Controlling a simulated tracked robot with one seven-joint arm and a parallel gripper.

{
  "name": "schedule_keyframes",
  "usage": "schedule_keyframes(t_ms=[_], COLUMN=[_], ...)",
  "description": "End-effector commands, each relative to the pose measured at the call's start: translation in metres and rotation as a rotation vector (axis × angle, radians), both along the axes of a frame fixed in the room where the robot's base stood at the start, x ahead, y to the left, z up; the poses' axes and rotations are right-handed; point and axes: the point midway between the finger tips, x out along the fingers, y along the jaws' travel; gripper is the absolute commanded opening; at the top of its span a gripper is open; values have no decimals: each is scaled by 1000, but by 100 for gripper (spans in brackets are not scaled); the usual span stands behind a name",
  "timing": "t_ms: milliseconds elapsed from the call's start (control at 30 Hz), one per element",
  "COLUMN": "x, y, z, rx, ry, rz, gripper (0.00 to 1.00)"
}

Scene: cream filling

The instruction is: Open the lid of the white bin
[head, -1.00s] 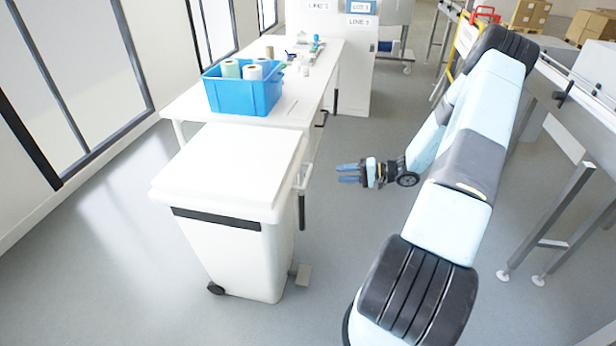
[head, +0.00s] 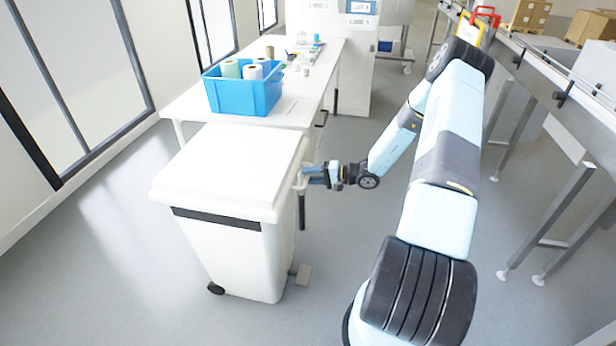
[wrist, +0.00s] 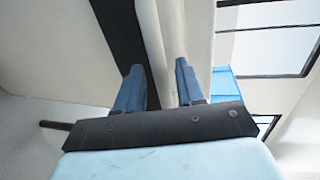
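The white bin (head: 236,245) stands on the floor left of my arm, with its white lid (head: 235,165) down flat on top. In the head view my gripper (head: 311,174) is at the bin's right side, near the lid's edge and the handle there. In the wrist view the two blue fingers of my gripper (wrist: 158,82) are spread apart. The bin's pale rim or lid edge (wrist: 151,40) runs up between and beyond them, beside a dark strip. I cannot tell whether the fingers touch it.
A white table (head: 190,103) behind the bin carries a blue crate (head: 243,94) with rolls in it and small items. A pedal (head: 303,273) sticks out low at the bin's right. A conveyor frame (head: 560,215) stands at right. Floor between is clear.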

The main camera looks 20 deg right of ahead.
Motion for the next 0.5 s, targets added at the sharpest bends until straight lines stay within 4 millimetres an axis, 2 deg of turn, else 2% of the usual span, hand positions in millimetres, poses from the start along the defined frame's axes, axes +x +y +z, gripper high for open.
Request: schedule_keyframes(t_ms=[167, 433, 500], x=[5, 5, 5], y=[8, 9, 9], z=[-2, -2, -2], rx=[0, 0, 0], ry=[-1, -1, -1], rz=[0, 0, 0], gripper=[38, 38, 33])
